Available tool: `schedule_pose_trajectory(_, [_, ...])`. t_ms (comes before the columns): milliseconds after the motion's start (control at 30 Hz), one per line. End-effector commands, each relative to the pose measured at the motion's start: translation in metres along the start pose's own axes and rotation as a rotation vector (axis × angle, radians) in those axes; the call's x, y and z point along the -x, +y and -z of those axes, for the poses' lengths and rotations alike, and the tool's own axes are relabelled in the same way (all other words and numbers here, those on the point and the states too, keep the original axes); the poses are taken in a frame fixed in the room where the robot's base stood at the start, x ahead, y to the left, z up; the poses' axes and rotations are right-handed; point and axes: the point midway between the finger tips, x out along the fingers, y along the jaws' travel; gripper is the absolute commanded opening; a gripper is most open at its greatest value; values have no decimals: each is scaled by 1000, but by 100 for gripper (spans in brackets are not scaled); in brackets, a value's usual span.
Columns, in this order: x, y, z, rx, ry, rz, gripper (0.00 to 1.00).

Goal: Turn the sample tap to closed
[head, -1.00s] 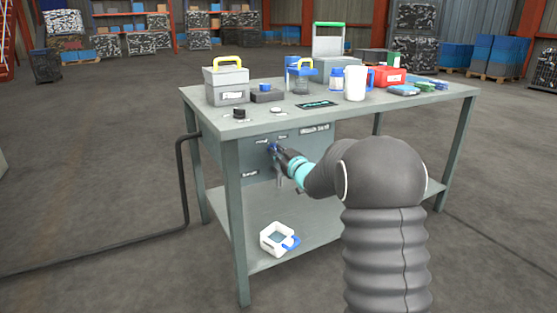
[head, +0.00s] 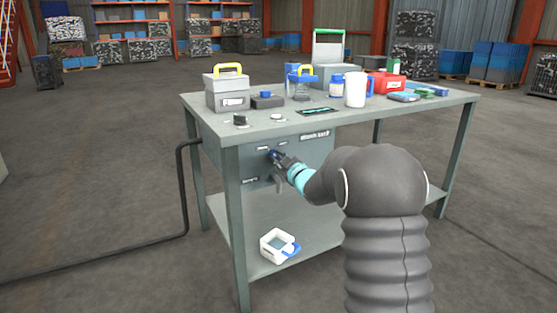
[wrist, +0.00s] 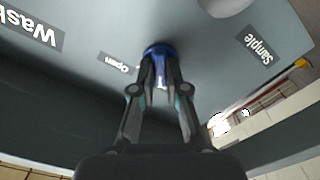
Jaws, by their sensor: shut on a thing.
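The sample tap's blue handle (wrist: 157,50) is on the grey front panel (wrist: 85,22) under the bench top. My gripper (wrist: 160,80) is shut on this handle, with one dark finger on each side, in the wrist view. The label "Open" (wrist: 116,62) is left of the handle and the label "Sample" (wrist: 260,45) is to its right. In the head view my gripper (head: 280,158) meets the blue handle (head: 273,154) at the panel. The fingers hide much of the handle, so I cannot tell its exact turn.
A grey downward spout (head: 278,184) shows just below my gripper. A white container with blue (head: 277,246) stands on the lower shelf (head: 320,230). The bench top (head: 385,112) holds a grey box (head: 228,93), a white jug (head: 356,90) and other items. A black hose (head: 184,195) runs left.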

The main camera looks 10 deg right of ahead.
Motion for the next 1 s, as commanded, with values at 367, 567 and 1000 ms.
schedule_pose_trajectory(367, [0,0,0,1,1,0,39])
schedule_pose_trajectory(567, [1,0,0,0,1,0,39])
schedule_pose_trajectory(1000, [69,1,1,0,0,-2,39])
